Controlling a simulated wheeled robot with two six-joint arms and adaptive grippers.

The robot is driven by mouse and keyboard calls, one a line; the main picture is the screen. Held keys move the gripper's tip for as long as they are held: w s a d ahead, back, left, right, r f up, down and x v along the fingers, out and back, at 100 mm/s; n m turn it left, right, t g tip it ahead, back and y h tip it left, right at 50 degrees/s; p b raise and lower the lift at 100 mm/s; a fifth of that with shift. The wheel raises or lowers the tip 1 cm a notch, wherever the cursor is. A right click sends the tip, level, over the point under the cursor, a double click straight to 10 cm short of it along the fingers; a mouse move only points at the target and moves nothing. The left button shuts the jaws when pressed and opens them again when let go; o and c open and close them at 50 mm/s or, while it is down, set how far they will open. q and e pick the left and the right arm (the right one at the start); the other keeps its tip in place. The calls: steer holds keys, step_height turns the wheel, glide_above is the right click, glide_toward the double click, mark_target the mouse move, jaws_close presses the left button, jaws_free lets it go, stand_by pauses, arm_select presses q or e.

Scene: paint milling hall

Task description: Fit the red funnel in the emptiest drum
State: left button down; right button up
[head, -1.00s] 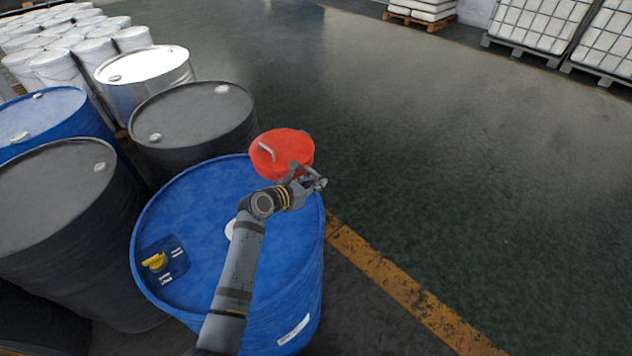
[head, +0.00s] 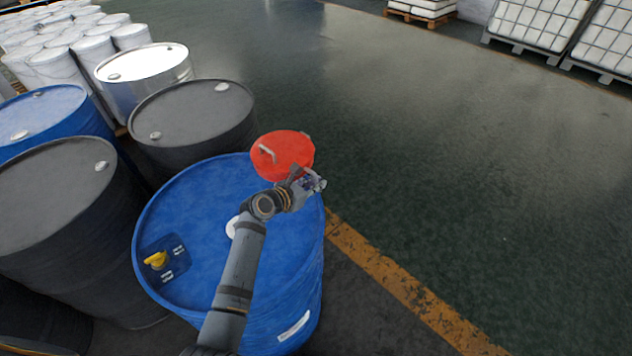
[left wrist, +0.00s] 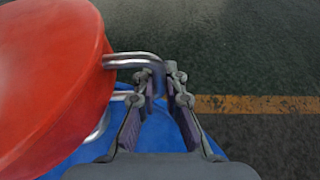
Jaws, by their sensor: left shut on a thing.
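The red funnel (head: 285,152) shows as a round red body with a pale metal handle on its top. It is held over the far right rim of the nearest blue drum (head: 200,215). My left gripper (head: 308,181) is at the funnel's near right side. In the left wrist view, a bent metal handle (left wrist: 130,60) on the funnel's side (left wrist: 55,85) runs into my left gripper's fingers (left wrist: 170,85), which are shut on it. My right gripper is not in view.
The blue drum top has a yellow fitting (head: 155,259) on a dark blue patch, and a white cap partly behind my arm. Dark drums (head: 195,115), a silver drum (head: 145,68) and another blue drum (head: 45,115) stand close behind and left. Open floor (head: 450,170) lies right.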

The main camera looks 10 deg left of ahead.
arm_select(q)
steer(key=shift+r, duration=0.1)
steer(key=shift+p, duration=0.4)
steer(key=shift+f, duration=0.5)
steer(key=shift+f+b, duration=0.6)
steer(key=shift+f, duration=0.2)
stand_by(0.4)
steer(key=c, duration=1.4)
jaws_free()
steer(key=shift+o, duration=0.2)
steer(key=shift+s+f, duration=0.1)
steer(key=v, duration=1.2)
